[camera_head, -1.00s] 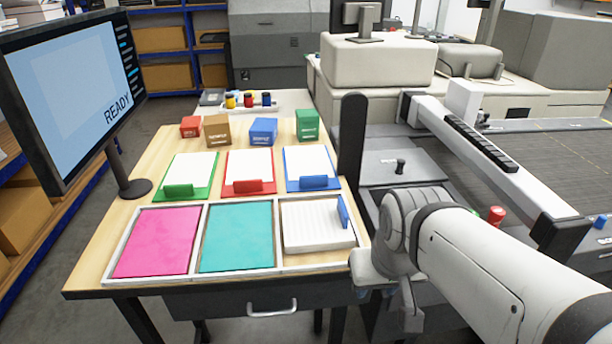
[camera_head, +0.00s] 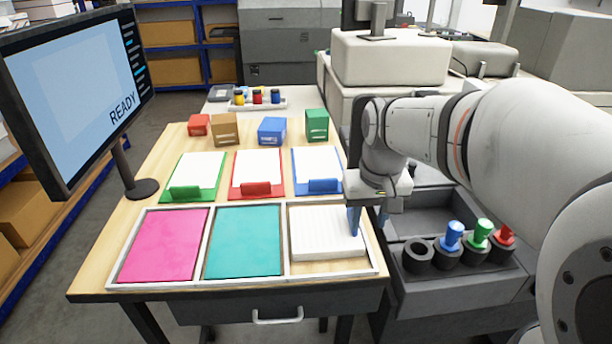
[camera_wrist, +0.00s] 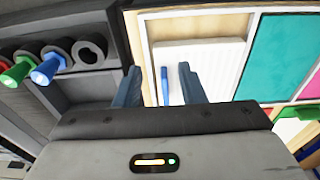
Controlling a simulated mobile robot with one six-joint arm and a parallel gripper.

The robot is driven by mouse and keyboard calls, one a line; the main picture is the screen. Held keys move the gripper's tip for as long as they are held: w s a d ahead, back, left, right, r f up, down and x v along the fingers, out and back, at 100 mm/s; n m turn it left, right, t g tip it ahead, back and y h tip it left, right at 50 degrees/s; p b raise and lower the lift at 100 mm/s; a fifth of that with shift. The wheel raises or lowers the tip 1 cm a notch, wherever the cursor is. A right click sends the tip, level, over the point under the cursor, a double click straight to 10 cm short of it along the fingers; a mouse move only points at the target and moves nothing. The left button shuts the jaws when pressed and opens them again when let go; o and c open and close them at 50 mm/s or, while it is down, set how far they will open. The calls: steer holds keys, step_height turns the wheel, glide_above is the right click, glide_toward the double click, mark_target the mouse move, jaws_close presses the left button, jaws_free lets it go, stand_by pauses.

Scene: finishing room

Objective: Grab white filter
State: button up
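My gripper (camera_head: 367,218) points down at the filter's right side. In the wrist view its two blue fingers are apart (camera_wrist: 159,88), with the tab between them and gaps on both sides. I cannot tell how far down the fingers reach around the tab.
The tray's other compartments hold a pink sheet (camera_head: 163,244) and a teal sheet (camera_head: 244,242). Clipboards and small boxes stand behind. A grey unit (camera_head: 466,285) with dark sockets and blue, green and red-topped pieces adjoins the table at right. A monitor (camera_head: 75,95) stands at left.

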mark_target(325, 225)
steer(key=shift+g, duration=0.7)
steer(key=w, duration=0.8)
steer(key=shift+w+f, duration=0.15)
steer(key=shift+w, duration=0.25)
steer(key=shift+w+f+p, duration=0.2)
steer(key=shift+w+p, duration=0.05)
steer(key=shift+p, duration=0.05)
steer(key=f, duration=0.2)
steer(key=f+p, duration=0.1)
steer(key=f, duration=0.4)
steer(key=shift+w+a+f+p, duration=0.15)
steer(key=shift+w+f+p, duration=0.1)
steer(key=shift+f+p, duration=0.05)
steer(key=shift+c, duration=0.3)
jaws_close()
